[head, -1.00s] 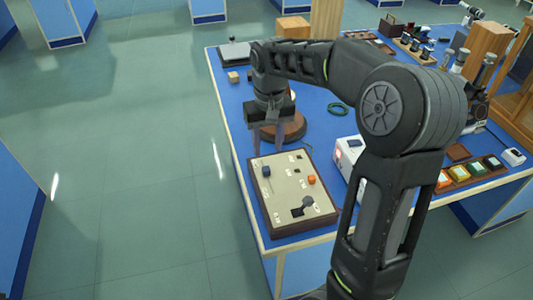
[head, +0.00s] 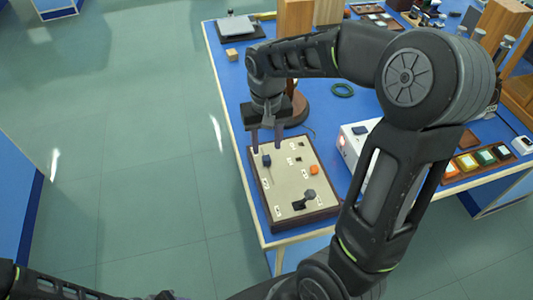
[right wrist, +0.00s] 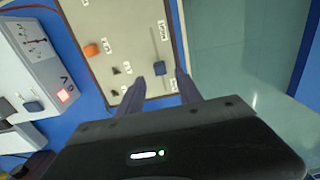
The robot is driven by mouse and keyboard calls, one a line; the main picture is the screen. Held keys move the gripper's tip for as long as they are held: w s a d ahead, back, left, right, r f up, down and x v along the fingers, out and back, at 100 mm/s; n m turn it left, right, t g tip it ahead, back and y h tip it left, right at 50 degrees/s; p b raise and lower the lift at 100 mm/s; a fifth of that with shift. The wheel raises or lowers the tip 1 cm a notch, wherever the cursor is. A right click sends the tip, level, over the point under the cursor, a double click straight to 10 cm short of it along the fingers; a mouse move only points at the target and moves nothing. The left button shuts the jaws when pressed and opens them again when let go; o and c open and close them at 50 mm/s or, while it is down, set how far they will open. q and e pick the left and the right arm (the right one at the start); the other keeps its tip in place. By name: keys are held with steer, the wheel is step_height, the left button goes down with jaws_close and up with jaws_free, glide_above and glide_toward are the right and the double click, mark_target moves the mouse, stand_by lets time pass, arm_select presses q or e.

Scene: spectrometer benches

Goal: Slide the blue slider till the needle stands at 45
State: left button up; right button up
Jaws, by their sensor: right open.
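The blue slider (head: 266,160) stands upright near the left end of the beige control panel (head: 290,213). It also shows in the right wrist view (right wrist: 159,68), in a slot. My right gripper (head: 266,150) is open at the slider, one finger to each side. In the right wrist view its fingertips (right wrist: 160,78) lie left and right of the slider; I cannot tell whether they touch it. The white meter box (head: 348,145) stands right of the panel. Its dial (right wrist: 36,42) shows in the right wrist view, but the needle's reading is too small to tell. My left gripper is out of view.
The panel also bears an orange knob (head: 314,170) and a black lever (head: 309,195). A round brown base (head: 298,108) stands behind my right gripper. Coloured blocks in a wooden tray (head: 445,172) lie at the right. Open floor lies left of the bench.

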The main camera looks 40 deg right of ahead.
mark_target(267, 157)
step_height(267, 157, down, 6)
steer(key=shift+r, duration=0.25)
jaws_close()
stand_by(0.4)
stand_by(1.0)
